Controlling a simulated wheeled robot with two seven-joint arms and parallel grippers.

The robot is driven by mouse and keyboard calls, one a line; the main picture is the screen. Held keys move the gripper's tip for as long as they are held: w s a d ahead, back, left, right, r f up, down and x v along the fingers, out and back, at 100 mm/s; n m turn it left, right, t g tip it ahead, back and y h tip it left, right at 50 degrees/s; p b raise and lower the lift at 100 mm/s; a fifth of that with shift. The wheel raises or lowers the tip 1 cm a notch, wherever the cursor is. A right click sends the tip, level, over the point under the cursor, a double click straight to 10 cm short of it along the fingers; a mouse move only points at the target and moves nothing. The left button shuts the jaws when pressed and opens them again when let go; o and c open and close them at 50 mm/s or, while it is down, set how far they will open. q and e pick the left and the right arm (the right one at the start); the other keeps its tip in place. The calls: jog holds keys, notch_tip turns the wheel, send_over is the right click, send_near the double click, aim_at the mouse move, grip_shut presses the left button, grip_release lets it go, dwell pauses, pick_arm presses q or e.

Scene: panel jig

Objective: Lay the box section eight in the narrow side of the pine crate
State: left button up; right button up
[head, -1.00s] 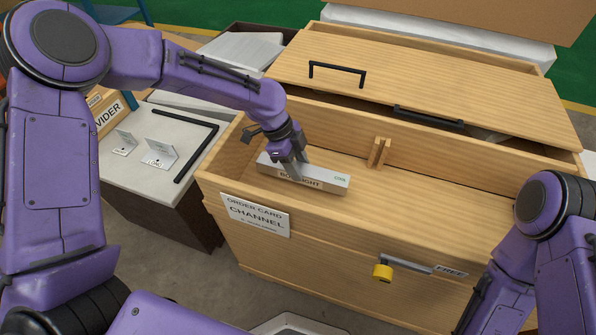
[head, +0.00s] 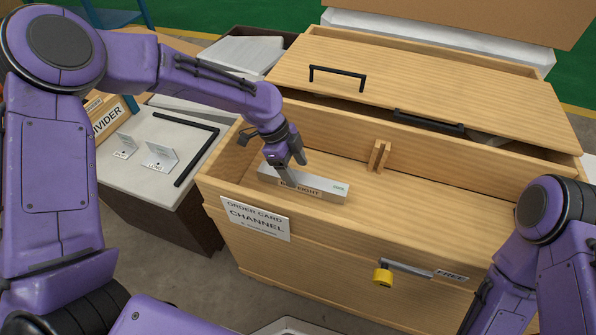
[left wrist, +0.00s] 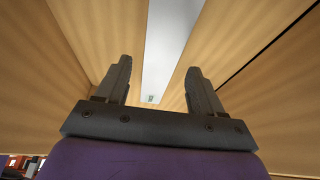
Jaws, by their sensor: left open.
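The box section eight (head: 325,189) is a pale grey bar with a "BOX EIGHT" label on its near face. It lies lengthwise on the floor at the left end of the open front part of the pine crate (head: 340,250). My left gripper (head: 294,172) is open, just above the bar, its fingers hiding part of the bar and label. In the left wrist view the bar (left wrist: 170,45) runs between and beyond the open fingers (left wrist: 158,80).
A small slotted wooden block (head: 379,156) stands on the crate's inner back wall. A wooden lid (head: 430,85) with black handles covers the rear part. An order card (head: 256,218) reads "CHANNEL". The crate floor right of the bar is clear.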

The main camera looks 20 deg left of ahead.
pick_arm(q)
jog(key=p+v, duration=0.2)
jog(key=v, duration=0.7)
jog(key=shift+a+r, duration=0.2)
jog(key=shift+r, duration=0.15)
jog(key=shift+c, duration=0.4)
